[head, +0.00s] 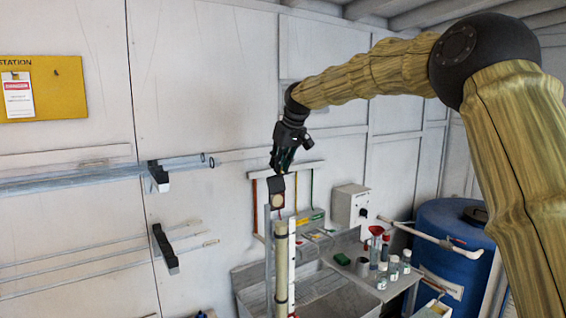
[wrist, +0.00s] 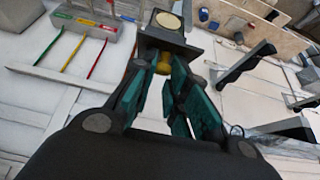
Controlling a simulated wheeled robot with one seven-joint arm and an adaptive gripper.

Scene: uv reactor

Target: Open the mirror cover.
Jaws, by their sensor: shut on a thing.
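The mirror cover (head: 276,186) is a small dark square plate with a round pale disc on its face. It stands tilted up at the top of the upright yellowish tube (head: 281,260). In the wrist view the cover (wrist: 148,37) shows just past the fingertips, with the pale disc facing the camera. My gripper (head: 280,171) is right above the cover in the head view. The fingers partly hide the knob.
A blue barrel (head: 450,245) is at the right. Wall brackets (head: 165,248) hold long clear tubes at the left.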

